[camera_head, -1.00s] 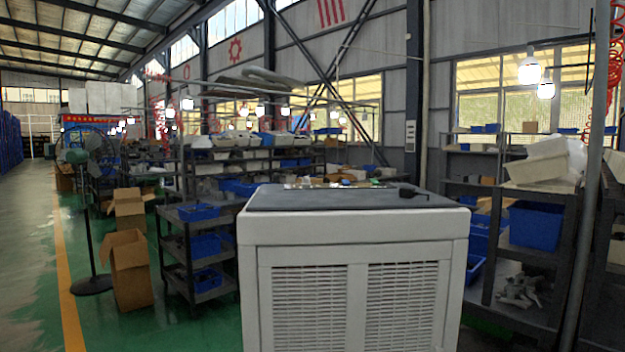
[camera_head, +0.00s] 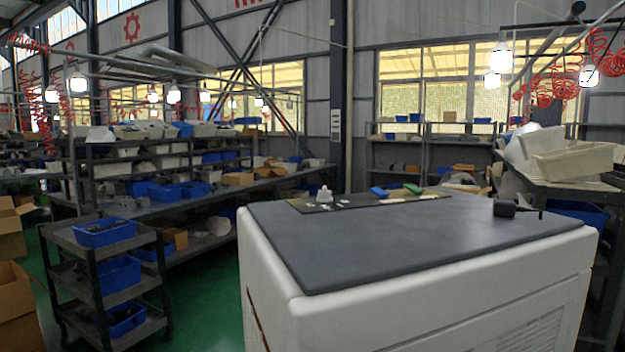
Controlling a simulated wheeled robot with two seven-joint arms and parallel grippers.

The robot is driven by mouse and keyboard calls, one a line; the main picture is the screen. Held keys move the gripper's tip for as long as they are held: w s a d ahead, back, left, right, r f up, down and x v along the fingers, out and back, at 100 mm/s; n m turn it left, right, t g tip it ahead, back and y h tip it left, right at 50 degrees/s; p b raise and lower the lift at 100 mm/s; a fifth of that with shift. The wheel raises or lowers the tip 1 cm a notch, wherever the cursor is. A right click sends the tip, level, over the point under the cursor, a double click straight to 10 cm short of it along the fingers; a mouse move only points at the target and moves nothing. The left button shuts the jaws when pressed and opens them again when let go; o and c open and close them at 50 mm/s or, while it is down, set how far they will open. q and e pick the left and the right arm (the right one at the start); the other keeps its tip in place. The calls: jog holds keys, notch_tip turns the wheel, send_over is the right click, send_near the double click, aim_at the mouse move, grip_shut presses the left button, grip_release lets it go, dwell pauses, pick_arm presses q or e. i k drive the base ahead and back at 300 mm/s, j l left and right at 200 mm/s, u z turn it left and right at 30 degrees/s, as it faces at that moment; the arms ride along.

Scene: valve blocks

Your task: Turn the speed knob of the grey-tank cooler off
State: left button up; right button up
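A white cooler body with a dark grey top (camera_head: 400,235) stands close in front of me, seen from one corner. On the far part of its top is a flat panel (camera_head: 370,200) with small parts on it. These include a white knob-like piece (camera_head: 324,195), a blue piece (camera_head: 379,192) and a green piece (camera_head: 413,189). A black block-shaped part (camera_head: 504,208) with a thin rod sits near the right edge of the top. I cannot tell which part is the speed knob. Neither of my grippers is in view.
A grey shelf cart (camera_head: 105,270) with blue bins stands at the left. Long shelving (camera_head: 160,170) with bins runs behind it. A shelf with a white crate (camera_head: 575,162) stands close to the right of the cooler. Green floor shows between cart and cooler.

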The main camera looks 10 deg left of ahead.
aim_at(323, 194)
jog(key=i+j+z, duration=0.15)
jog(key=j, duration=0.35)
jog(key=i+j+z, duration=0.15)
jog(key=j, duration=0.35)
jog(key=i+j+z, duration=0.1)
jog(key=j, duration=0.45)
jog(key=i+j+z, duration=0.15)
jog(key=j, duration=0.35)
jog(key=j+z, duration=0.15)
jog(key=j, duration=0.4)
jog(key=i, duration=0.05)
